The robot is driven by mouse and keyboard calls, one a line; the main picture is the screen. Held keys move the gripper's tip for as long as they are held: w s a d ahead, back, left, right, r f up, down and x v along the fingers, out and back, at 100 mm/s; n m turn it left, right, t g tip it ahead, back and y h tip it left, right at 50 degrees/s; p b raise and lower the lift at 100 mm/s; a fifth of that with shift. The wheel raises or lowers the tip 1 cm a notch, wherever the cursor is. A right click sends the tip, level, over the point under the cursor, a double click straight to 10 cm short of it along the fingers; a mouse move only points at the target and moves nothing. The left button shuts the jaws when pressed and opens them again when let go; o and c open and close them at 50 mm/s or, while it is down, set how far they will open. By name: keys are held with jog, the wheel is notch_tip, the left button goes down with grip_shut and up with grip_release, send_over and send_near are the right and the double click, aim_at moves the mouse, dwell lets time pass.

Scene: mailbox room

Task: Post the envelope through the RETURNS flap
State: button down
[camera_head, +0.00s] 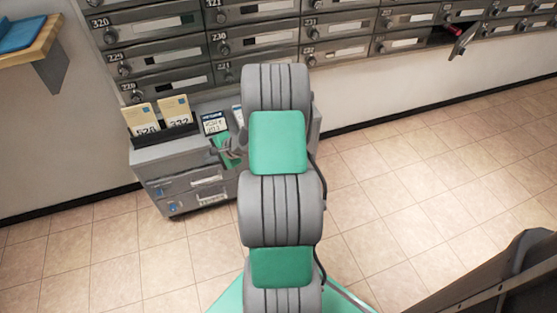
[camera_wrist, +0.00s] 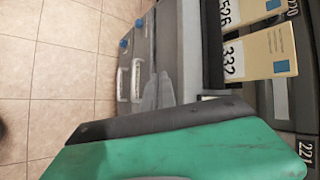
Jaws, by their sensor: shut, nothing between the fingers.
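Two cream envelopes with blue stamps, marked 526 (camera_head: 141,118) and 332 (camera_head: 175,108), stand in a dark holder on the grey cabinet; envelope 332 also shows in the wrist view (camera_wrist: 262,55). Which envelope the task means is not marked. The cabinet front (camera_head: 190,183) has pale-labelled panels; I cannot read which one is RETURNS. The panel labels show sideways in the wrist view (camera_wrist: 136,78). My gripper (camera_head: 236,153) is shut and empty, close to the cabinet's top right part. Its grey fingers (camera_wrist: 157,90) show in front of the cabinet in the wrist view.
A dark-topped card (camera_head: 214,122) stands right of the envelopes. Numbered mailboxes (camera_head: 260,40) line the wall; one door (camera_head: 464,38) at far right hangs open with something red inside. A wooden shelf (camera_head: 30,48) juts out at left.

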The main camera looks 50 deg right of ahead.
jog(key=s+d+f+m+t+h+b, duration=0.2)
jog(key=s+d+f+m+t+h, duration=0.25)
jog(key=d+f+m, duration=0.8)
jog(key=s+d+f+m+h+b, duration=0.1)
jog(key=s+d+f+m+h, duration=0.2)
jog(key=s+d+m, duration=0.25)
jog(key=s+d+f+m+h, duration=0.3)
jog(key=s+d+m+h, duration=0.15)
jog(key=s, duration=0.25)
jog(key=w+d+f+y+b, duration=0.1)
jog(key=w+d+b, duration=0.1)
jog(key=w+d, duration=0.2)
jog(key=shift+w+f+m+b, duration=0.2)
jog(key=shift+w+m+b, duration=0.2)
jog(key=shift+w, duration=0.35)
jog(key=shift+b+x, duration=0.95)
jog(key=shift+x, duration=0.3)
jog(key=shift+f, duration=0.2)
